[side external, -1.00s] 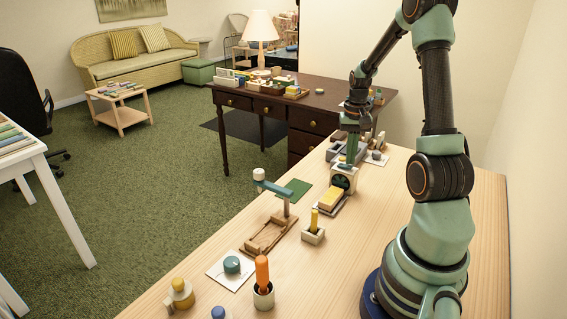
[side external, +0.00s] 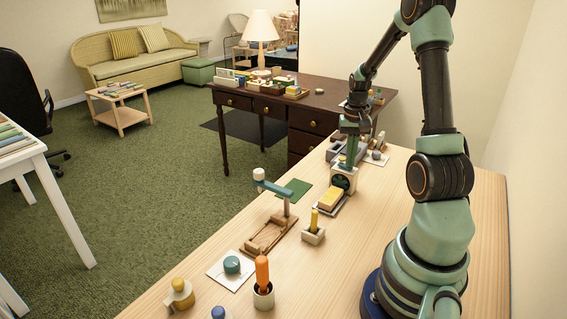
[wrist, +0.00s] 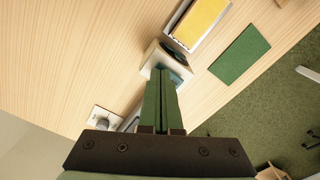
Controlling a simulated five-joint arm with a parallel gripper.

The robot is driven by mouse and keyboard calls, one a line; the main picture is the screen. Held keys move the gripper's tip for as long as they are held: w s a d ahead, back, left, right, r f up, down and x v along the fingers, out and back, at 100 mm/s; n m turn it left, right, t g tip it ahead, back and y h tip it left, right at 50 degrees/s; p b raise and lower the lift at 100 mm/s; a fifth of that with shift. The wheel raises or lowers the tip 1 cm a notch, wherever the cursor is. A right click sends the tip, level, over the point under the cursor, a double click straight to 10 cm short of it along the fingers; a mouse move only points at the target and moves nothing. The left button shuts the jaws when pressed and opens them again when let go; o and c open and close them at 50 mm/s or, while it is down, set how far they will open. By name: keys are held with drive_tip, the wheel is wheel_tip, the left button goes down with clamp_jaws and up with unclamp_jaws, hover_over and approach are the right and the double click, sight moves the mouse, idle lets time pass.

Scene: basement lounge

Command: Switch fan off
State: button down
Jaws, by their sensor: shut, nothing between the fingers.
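The fan (side external: 343,180) is a small cream box with a dark round green face, standing on the wooden table. It also shows in the wrist view (wrist: 152,58), partly covered by my fingers. My gripper (side external: 350,163) points straight down with its green fingers together and nothing between them. In the wrist view the fingertips (wrist: 161,72) are over the top of the fan, at or just above a dark teal part there. I cannot tell whether they touch it. The fan's switch is not clearly visible; my fingers may hide it.
A yellow block in a tray (side external: 331,199) stands close in front of the fan, with a green mat (side external: 294,189) beside it. Grey items and a white plate with a knob (side external: 377,158) stand behind. The table's right side (side external: 370,215) is clear.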

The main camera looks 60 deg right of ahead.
wheel_tip(320, 180, up, 7)
drive_tip(key=shift+f, duration=0.15)
idle(0.6)
drive_tip(key=w+a+r+n+t+h, duration=0.1)
drive_tip(key=w+a+r+n, duration=0.25)
drive_tip(key=a, duration=0.45)
drive_tip(key=w+a+r+n+t, duration=0.2)
drive_tip(key=a+r, duration=0.2)
drive_tip(key=a, duration=0.4)
drive_tip(key=s+a+r+n+t+y, duration=0.1)
drive_tip(key=a+n, duration=0.5)
drive_tip(key=a, duration=0.9)
drive_tip(key=shift+s+r+t, duration=0.45)
drive_tip(key=shift+s+t, duration=0.35)
drive_tip(key=shift+s, duration=0.05)
